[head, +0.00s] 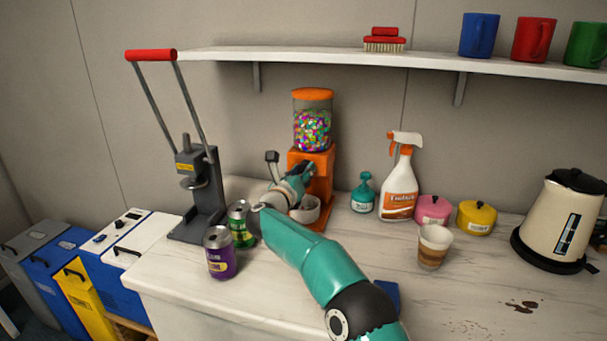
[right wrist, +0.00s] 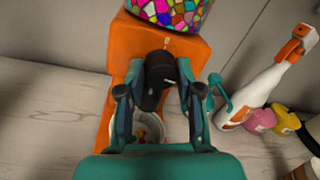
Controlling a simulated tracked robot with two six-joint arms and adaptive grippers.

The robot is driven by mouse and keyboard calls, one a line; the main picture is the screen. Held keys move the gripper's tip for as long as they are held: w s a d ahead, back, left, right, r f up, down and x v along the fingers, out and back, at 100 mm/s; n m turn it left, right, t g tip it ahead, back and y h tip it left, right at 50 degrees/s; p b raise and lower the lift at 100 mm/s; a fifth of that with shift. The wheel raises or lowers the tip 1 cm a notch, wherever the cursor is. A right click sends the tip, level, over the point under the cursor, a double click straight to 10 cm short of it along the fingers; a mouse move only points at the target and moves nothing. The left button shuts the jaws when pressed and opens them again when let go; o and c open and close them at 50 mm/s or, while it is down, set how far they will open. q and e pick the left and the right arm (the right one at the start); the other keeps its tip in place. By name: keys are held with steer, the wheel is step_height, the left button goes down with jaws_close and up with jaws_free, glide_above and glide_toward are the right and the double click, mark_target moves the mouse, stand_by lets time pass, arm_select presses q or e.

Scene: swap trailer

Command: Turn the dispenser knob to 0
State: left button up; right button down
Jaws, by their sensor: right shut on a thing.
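The orange candy dispenser (head: 322,185) stands at the back of the counter with a clear jar of colourful candies (head: 312,130) on top. In the right wrist view its orange body (right wrist: 190,50) fills the middle. My right gripper (head: 308,170) is at the dispenser's front. In the right wrist view, my right gripper (right wrist: 160,90) is shut on the black knob (right wrist: 160,72), one finger on each side. A white bowl (head: 306,210) sits below the knob; it holds something orange-brown in the right wrist view (right wrist: 148,130). The knob's setting cannot be read. My left gripper is not in view.
Left of the dispenser are a can press (head: 195,190), a green can (head: 240,225) and a purple can (head: 221,255). Right are a teal bottle (head: 363,195), a spray bottle (head: 400,185), pink and yellow tins, a paper cup (head: 433,247) and a kettle (head: 565,220). A shelf (head: 330,58) runs above.

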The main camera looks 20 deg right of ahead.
steer(key=shift+a+f+n, duration=0.1)
steer(key=shift+f+n, duration=0.05)
steer(key=shift+n, duration=1.05)
steer(key=c, duration=0.7)
jaws_free()
steer(key=shift+c, duration=0.2)
steer(key=shift+s+a, duration=0.5)
steer(key=shift+s, duration=0.05)
steer(key=v, duration=1)
steer(key=shift+s+f, duration=0.15)
steer(key=shift+s, duration=0.15)
steer(key=shift+c, duration=0.2)
